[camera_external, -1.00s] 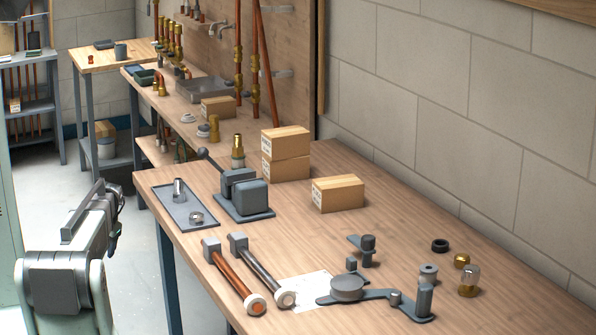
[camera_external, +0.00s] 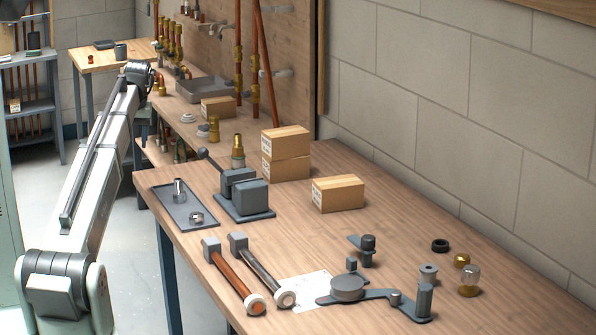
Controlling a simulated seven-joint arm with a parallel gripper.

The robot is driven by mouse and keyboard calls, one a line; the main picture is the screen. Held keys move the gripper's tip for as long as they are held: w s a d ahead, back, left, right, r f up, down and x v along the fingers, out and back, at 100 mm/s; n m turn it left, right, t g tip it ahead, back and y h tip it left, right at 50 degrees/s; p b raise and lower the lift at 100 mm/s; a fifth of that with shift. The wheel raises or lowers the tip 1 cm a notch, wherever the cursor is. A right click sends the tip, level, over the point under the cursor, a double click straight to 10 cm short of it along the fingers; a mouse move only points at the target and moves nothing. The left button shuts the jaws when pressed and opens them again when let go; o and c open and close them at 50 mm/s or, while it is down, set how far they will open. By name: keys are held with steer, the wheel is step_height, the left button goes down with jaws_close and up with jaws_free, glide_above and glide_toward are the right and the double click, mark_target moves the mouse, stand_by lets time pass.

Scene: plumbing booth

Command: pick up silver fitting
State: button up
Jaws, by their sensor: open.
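Several silvery pieces are in view, and I cannot tell which one is the silver fitting. A small upright silver cylinder (camera_external: 178,189) and a short silver ring-like piece (camera_external: 196,217) rest on the grey tray (camera_external: 168,207) at the bench's left edge. A grey-silver flanged piece (camera_external: 428,274) stands at the front right. Right of it stands a piece with a pale, shiny top and brass base (camera_external: 469,280). My arm rises at the left, off the bench. My gripper cannot be made out in this view.
A grey vise-like block (camera_external: 246,193) stands beside the tray. Cardboard boxes (camera_external: 338,194) stand behind. A black ring (camera_external: 440,245) lies at the right. The bench's middle is clear.

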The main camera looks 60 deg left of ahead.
steer(key=r+t+h, duration=0.1)
steer(key=r, duration=0.1)
glide_above(178, 179)
steer(key=s+d, duration=0.1)
steer(key=f, duration=0.9)
steer(key=shift+w+a, duration=0.25)
steer(key=shift+a, duration=0.05)
steer(key=shift+w+a+f, duration=0.1)
steer(key=shift+f, duration=1.15)
steer(key=shift+w+a+f, duration=0.1)
steer(key=shift+f, duration=1.15)
jaws_close()
